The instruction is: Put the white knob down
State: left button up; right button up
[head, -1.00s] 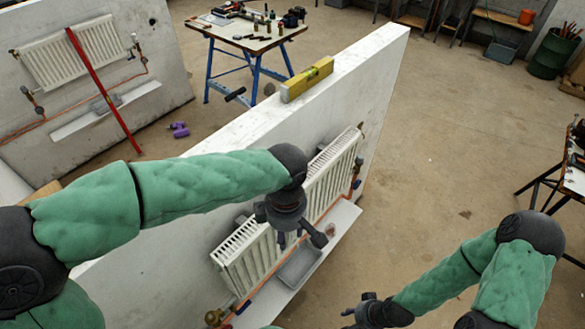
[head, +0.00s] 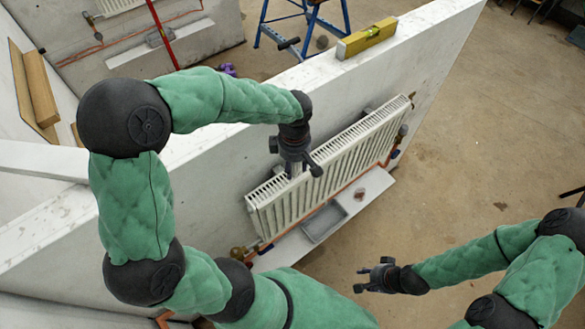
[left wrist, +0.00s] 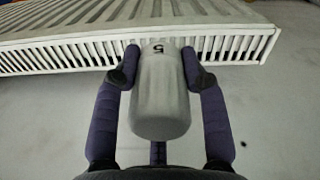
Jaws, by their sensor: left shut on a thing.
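The white knob (left wrist: 162,100) fills the middle of the left wrist view, a pale cylinder with a dark mark like a 5 near its far end. My left gripper (left wrist: 162,66) is shut on it, one dark finger on each side. In the head view the left gripper (head: 304,172) hangs at the near top edge of the white radiator (head: 330,160); the knob is hard to make out there. The radiator grille (left wrist: 60,40) lies just beyond the knob in the wrist view. My right gripper (head: 366,279) looks open and empty, low and right of the radiator.
A grey tray (head: 324,222) and a small reddish thing (head: 359,193) lie on the white ledge (head: 376,185) below the radiator. A yellow level (head: 366,38) rests on the wall top (head: 300,72). Copper pipe and valves flank the radiator. Open floor lies to the right.

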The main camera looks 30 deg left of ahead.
pick_arm(q)
jog(key=shift+w+a+f, duration=0.2)
jog(key=shift+a+f, duration=0.15)
jog(key=shift+f, duration=0.1)
jog(key=shift+w+a+f, duration=0.1)
jog(key=shift+a+f, duration=0.05)
jog(key=shift+f, duration=1.6)
jog(key=shift+f, duration=0.1)
jog(key=o, duration=1.2)
notch_tip(320, 180, up, 12)
jog(key=shift+r, duration=0.15)
